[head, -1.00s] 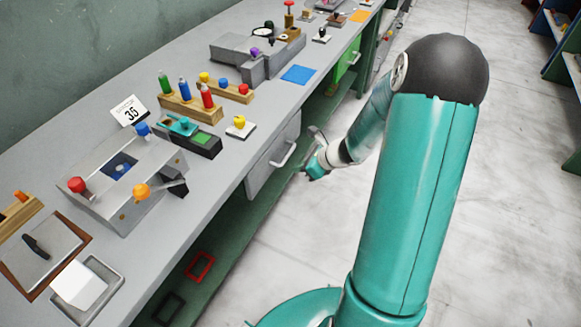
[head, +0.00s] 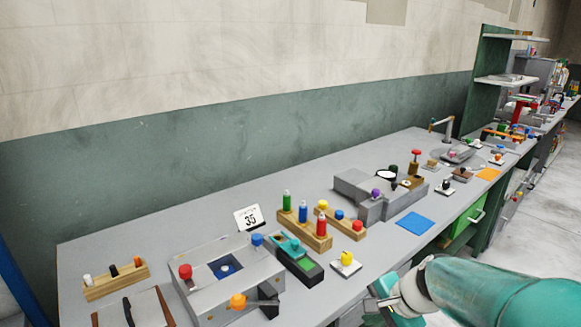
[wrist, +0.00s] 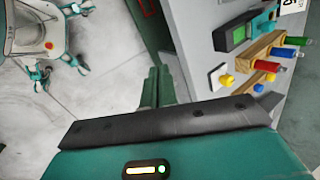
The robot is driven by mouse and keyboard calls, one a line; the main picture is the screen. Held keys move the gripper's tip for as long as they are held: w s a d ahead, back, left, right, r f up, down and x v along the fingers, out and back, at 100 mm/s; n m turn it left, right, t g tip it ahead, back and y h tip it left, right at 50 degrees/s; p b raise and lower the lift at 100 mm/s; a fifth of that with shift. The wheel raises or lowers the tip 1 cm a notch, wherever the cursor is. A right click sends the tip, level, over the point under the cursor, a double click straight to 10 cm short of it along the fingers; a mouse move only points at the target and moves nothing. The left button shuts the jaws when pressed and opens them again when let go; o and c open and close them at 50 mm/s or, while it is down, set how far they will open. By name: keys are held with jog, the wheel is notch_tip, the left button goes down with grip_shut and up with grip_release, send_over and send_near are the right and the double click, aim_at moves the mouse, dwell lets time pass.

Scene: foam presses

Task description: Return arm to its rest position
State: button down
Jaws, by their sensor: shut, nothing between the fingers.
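My teal arm enters the head view at the lower right and reaches left toward the bench front. My gripper (head: 384,293) is at its end, by the front edge of the grey bench (head: 330,283). In the wrist view my gripper's two green fingers (wrist: 157,86) lie side by side, shut and empty, pointing over the floor beside the bench. The gripper holds nothing. The rest of my arm is cut off by the frame edge.
On the bench stand a grey press (head: 225,280) with coloured knobs, a card reading 35 (head: 248,219), wooden racks of bottles (head: 304,229), a yellow-knobbed stamp (head: 345,262) and a blue mat (head: 414,221). The pale floor (wrist: 100,85) is open beside the bench.

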jog(key=s+a+r+n+t+h, duration=0.1)
jog(key=s+r+n+h, duration=0.3)
jog(key=s+r+n, duration=0.5)
jog(key=s+n, duration=0.3)
jog(key=s, duration=0.1)
jog(key=shift+a+r, duration=0.25)
jog(key=shift+r, duration=0.05)
jog(key=shift+a, duration=0.2)
